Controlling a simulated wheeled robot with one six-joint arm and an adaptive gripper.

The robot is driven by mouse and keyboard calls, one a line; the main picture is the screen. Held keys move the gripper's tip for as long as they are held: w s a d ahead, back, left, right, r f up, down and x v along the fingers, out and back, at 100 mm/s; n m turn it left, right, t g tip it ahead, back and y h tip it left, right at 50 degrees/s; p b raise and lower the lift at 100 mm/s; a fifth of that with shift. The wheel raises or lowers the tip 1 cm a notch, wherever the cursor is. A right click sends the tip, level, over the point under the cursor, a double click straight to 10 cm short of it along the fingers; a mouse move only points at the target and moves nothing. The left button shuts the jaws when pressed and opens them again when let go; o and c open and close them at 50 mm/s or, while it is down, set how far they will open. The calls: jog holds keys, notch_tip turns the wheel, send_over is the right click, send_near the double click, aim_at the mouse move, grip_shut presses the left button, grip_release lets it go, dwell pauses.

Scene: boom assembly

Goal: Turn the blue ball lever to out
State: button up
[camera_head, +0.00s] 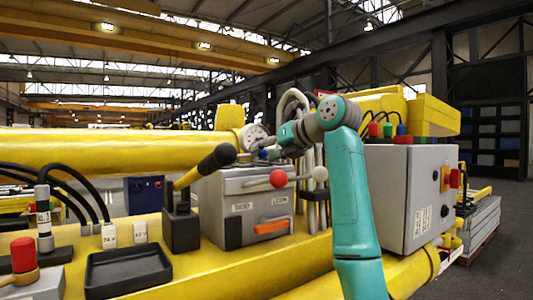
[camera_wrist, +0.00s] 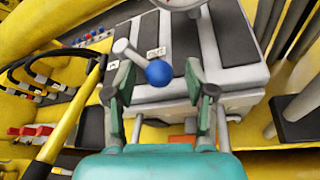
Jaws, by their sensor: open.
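The blue ball lever (camera_wrist: 159,73) shows in the wrist view, with a pale grey arm running up and left from the ball to its pivot on a grey box. Gaps show on both sides; I cannot tell how deep the ball sits between the fingers. In the head view, a bit of the blue ball (camera_head: 263,154) shows beside my gripper (camera_head: 270,150), above the grey box (camera_head: 245,205).
A black-knobbed yellow lever (camera_head: 205,165) stands left, close to the box. A round gauge (camera_head: 254,137) is behind. A grey control cabinet (camera_head: 408,195) stands right, beyond my arm.

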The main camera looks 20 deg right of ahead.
jog(key=v, duration=1.1)
jog(key=shift+s+d, duration=0.2)
jog(key=shift+s, duration=0.1)
jog(key=shift+r, duration=0.1)
jog(key=shift+s, duration=0.1)
